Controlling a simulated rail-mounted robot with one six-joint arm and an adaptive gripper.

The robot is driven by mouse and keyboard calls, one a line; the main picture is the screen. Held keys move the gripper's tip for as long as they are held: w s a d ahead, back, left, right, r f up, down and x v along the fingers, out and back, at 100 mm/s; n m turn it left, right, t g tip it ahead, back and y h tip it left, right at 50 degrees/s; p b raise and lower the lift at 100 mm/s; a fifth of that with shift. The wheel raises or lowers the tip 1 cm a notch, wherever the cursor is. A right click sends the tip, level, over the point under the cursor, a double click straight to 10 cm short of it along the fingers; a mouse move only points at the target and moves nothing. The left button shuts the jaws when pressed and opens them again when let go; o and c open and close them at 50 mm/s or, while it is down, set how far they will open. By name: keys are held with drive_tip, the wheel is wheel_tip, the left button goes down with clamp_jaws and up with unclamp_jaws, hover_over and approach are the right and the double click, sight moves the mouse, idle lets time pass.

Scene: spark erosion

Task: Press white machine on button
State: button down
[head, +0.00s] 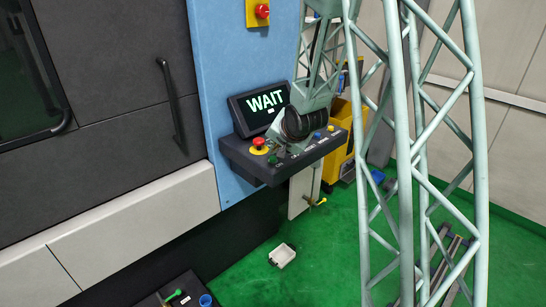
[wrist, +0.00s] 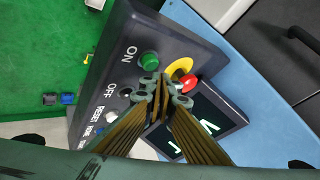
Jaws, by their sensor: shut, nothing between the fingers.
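The control panel (head: 240,154) sticks out from the blue side of the machine, and its label side shows in the wrist view (wrist: 118,40). The green ON button (wrist: 149,59) sits beside the printed word ON; it also shows on the panel's front left in the head view (head: 272,160). The dark OFF button (wrist: 127,92) is beside it. My gripper (wrist: 160,82) is shut and empty, its tips over the panel close to the ON, OFF and red emergency buttons. I cannot tell whether the tips touch the panel. The arm hides part of the panel in the head view.
A red emergency button on a yellow base (wrist: 180,70) sits close to my fingertips. The screen (head: 262,107) reads WAIT. Another red button (head: 262,11) is higher on the blue wall. A small white tray (head: 283,255) lies on the green floor (head: 325,255).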

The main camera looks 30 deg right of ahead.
sight(274, 159)
drive_tip(key=shift+r, duration=0.1)
idle(0.3)
drive_tip(key=shift+r+p, duration=1.95)
drive_tip(key=shift+r, duration=0.5)
drive_tip(key=s+a+r+n+g+b, duration=0.1)
drive_tip(key=s+a+r+n, duration=0.1)
drive_tip(key=s+a+r, duration=0.35)
drive_tip(key=s+a+r+n+g+b, duration=0.1)
drive_tip(key=s+a+r+b, duration=0.1)
drive_tip(key=s, duration=0.6)
drive_tip(key=s+a+r+n+b, duration=0.1)
drive_tip(key=s+a+r+n, duration=0.1)
drive_tip(key=s+a+r, duration=0.35)
drive_tip(key=s+a+n+g+b, duration=0.1)
drive_tip(key=s+a, duration=0.4)
drive_tip(key=s, duration=1)
drive_tip(key=s+a+n+g+y+b, duration=0.1)
drive_tip(key=s+a+n+g+b, duration=0.1)
drive_tip(key=s, duration=1.4)
drive_tip(key=a+n+b, duration=0.1)
drive_tip(key=a+n, duration=0.1)
drive_tip(key=n, duration=0.1)
drive_tip(key=shift+s+a+f+y+b, duration=0.25)
drive_tip(key=shift+s+a+y+b, duration=0.05)
drive_tip(key=shift+a, duration=0.1)
